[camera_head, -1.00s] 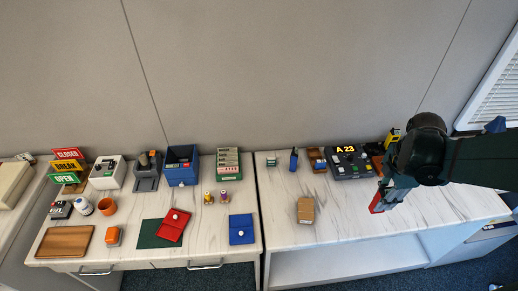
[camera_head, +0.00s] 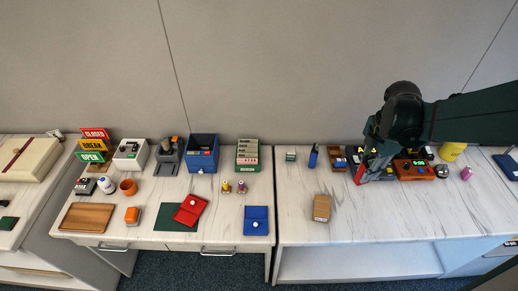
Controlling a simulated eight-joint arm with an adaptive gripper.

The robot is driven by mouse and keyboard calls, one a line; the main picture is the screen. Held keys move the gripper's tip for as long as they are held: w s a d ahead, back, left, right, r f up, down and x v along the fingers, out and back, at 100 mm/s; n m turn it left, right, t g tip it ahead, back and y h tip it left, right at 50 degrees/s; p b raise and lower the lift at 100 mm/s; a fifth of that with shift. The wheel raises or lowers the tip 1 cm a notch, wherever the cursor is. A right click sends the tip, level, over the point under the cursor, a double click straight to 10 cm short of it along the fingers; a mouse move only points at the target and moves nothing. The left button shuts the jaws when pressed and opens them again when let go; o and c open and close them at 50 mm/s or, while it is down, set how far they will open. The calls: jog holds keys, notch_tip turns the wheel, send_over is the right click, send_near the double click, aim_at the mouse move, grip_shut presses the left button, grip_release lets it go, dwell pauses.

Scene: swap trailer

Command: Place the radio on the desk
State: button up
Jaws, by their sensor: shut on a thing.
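My gripper (camera_head: 369,174) is at the right bench, in front of the dark device with yellow characters, and partly covers it. It is shut on a small red thing (camera_head: 360,173), of which only a narrow slanted side shows; I cannot tell whether this is the radio. A brown-orange box with a green display (camera_head: 413,169) stands just right of my gripper and looks radio-like. The white marbled desk with drawers (camera_head: 150,222) is at the left, and a similar bench (camera_head: 400,222) is at the right, with a narrow gap between them.
The desk holds a wooden tray (camera_head: 87,217), a blue bin (camera_head: 203,153), a red item (camera_head: 190,209) on a green mat and a blue item (camera_head: 256,220). A brown box (camera_head: 321,208) is on the bench. A yellow cup (camera_head: 451,151) stands at its back right. The bench front is mostly clear.

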jog(key=w+a+n, duration=0.3)
jog(key=w+a, duration=0.2)
jog(key=a, duration=0.6)
jog(key=w+a+n, duration=0.2)
jog(key=w+a, duration=0.3)
jog(key=a, duration=0.6)
jog(key=w+a+n, duration=0.3)
jog(key=w+a, duration=0.2)
jog(key=a, duration=0.7)
jog(key=s+a+f+n+p, duration=0.1)
jog(key=s+a+n, duration=0.25)
jog(key=a, duration=1.55)
jog(key=s+a+f+n+p, duration=0.1)
jog(key=s+a+n, duration=0.25)
jog(key=a, duration=1.65)
jog(key=shift+m, duration=0.3)
jog(key=shift+s+d+f, duration=0.1)
jog(key=shift+f, duration=2.2)
notch_tip(320, 180, down, 6)
jog(key=b, duration=0.1)
jog(key=shift+f, duration=0.15)
